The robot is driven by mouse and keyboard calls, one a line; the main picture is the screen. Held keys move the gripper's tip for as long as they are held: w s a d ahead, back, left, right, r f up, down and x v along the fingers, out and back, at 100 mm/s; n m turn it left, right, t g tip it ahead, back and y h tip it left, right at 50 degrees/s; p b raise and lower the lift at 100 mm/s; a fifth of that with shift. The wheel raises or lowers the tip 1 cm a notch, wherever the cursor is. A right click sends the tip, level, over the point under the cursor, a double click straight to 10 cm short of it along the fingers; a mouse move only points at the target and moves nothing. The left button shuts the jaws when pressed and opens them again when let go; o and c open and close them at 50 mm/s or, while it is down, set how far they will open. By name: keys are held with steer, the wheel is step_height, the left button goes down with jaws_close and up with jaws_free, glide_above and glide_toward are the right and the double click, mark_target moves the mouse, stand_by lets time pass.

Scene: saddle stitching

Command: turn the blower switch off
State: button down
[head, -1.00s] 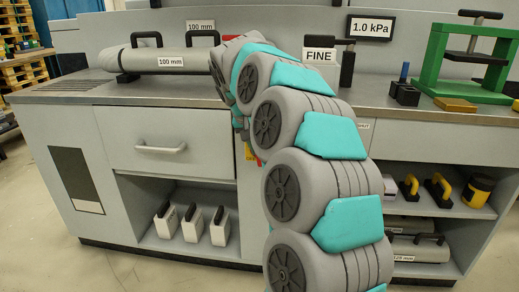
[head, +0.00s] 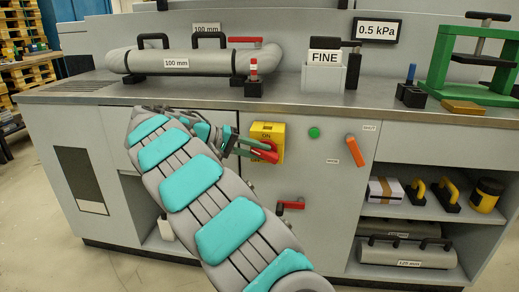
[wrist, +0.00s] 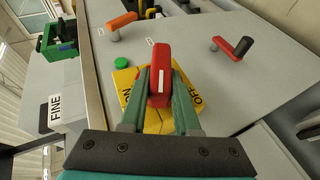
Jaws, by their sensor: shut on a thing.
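The blower switch is a yellow box (head: 272,131) on the cabinet front, with ON at its top in the head view. In the wrist view the yellow box (wrist: 125,78) shows ON on the left and OFF on the right. Its red lever (wrist: 160,62) stands between the two labels. My gripper (wrist: 160,82) has its green fingers shut on the red lever, one on each side. In the head view my gripper (head: 262,150) reaches the box from the left and partly covers the lever.
A green button (head: 314,133), an orange lever (head: 352,149) and a red-and-black lever (head: 291,205) are close by on the panel. The worktop (head: 290,102) edge runs above. A display (head: 377,30) reads 0.5 kPa. A 100 mm tube (head: 200,63) lies on top.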

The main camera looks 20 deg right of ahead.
steer(key=h, duration=0.2)
steer(key=f+n+g+h, duration=0.1)
steer(key=h, duration=0.1)
steer(key=shift+w+a+n+p, duration=0.1)
steer(key=shift+n+p, duration=0.2)
steer(key=shift+h, duration=0.4)
steer(key=c, duration=0.6)
jaws_free()
steer(key=shift+c, duration=0.2)
